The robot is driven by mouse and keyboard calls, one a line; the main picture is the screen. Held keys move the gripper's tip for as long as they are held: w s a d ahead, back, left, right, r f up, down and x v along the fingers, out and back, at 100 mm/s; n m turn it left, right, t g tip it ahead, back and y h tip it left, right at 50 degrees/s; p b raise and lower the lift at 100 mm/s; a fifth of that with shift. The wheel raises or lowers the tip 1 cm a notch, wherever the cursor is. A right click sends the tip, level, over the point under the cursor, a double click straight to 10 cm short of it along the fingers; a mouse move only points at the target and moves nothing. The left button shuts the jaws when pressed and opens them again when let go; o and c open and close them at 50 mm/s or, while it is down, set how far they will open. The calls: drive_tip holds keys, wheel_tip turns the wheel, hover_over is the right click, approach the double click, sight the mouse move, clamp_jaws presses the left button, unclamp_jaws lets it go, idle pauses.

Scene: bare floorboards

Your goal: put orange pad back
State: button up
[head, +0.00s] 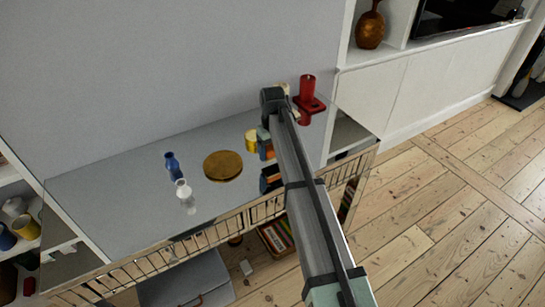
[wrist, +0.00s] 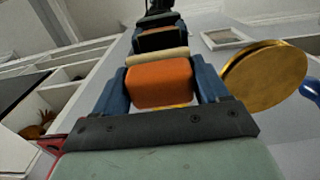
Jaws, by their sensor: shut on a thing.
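My gripper (head: 265,145) is over the right part of a glossy grey tabletop (head: 125,185). In the wrist view its two blue fingers (wrist: 160,75) are shut on the orange pad (wrist: 162,84), one on each side. The pad is a small rounded block, with a cream strip along its far edge. In the head view the pad (head: 268,151) is mostly hidden by my arm and fingers. A mirrored image of the gripper and pad shows below them in the tabletop, with a gap between, so the pad appears held above the surface.
A round gold-brown disc (head: 223,166) lies mid-table, left of my gripper. Blue (head: 172,164) and white (head: 183,188) bottles stand further left. A yellow cup (head: 251,140) is just beside the gripper. A red holder (head: 308,98) stands at the back right. Bare tabletop lies around the disc.

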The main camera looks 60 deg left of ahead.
sight(273, 156)
drive_tip(key=shift+f, duration=1.6)
drive_tip(key=shift+f, duration=0.15)
drive_tip(key=o, duration=1)
wheel_tip(273, 156, up, 12)
drive_tip(key=shift+r, duration=0.15)
